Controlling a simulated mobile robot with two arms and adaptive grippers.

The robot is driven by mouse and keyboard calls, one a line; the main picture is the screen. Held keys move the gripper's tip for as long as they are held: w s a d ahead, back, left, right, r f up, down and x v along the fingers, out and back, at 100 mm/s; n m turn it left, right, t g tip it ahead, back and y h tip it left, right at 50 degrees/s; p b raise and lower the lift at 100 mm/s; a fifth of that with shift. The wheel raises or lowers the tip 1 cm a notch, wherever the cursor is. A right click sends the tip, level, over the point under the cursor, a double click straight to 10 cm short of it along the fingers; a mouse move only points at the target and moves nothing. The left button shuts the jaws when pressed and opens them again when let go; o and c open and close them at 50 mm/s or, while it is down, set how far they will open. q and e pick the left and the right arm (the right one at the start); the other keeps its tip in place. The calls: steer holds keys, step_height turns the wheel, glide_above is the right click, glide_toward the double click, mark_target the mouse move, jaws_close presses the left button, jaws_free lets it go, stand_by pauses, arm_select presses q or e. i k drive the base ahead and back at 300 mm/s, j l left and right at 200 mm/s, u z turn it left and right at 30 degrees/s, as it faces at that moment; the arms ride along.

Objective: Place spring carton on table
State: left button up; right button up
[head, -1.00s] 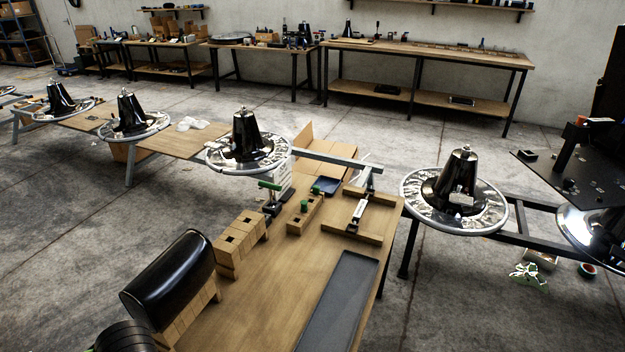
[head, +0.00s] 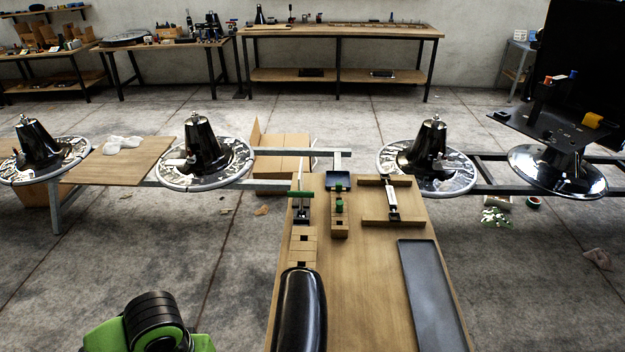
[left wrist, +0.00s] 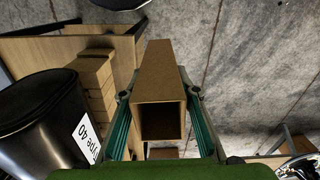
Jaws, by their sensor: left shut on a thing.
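A brown, open-ended carton (left wrist: 158,70) is between the fingers of my left gripper (left wrist: 159,94) in the left wrist view. The fingers press on its two sides and its open end faces the camera. The carton is over or beside the table edge, with grey floor behind it; its height is unclear. The wooden table (head: 365,290) runs away from me in the head view. Part of my left arm (head: 150,325) shows at the lower left, but its gripper and the carton are outside that view. My right gripper is not in view.
A grey tray (head: 432,290) lies on the right. A wooden frame (head: 392,200) and green-topped fixtures stand at the far end. Bare wood shows between cushion and tray.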

mark_target(307, 181)
steer(key=i+j+z, duration=0.1)
steer(key=j+z, duration=0.35)
steer(key=j, duration=0.75)
steer(key=j+z, duration=0.4)
steer(key=j, duration=0.8)
steer(key=i+j+z, duration=0.15)
steer(key=j, duration=0.15)
steer(key=i+j+z, duration=0.2)
steer(key=j, duration=0.15)
steer(key=i+j+z, duration=0.15)
steer(key=j, duration=0.2)
steer(key=j+z, duration=0.15)
steer(key=j, duration=0.2)
steer(key=i+j+z, duration=0.7)
steer(key=i+j, duration=0.15)
steer(key=i, duration=0.05)
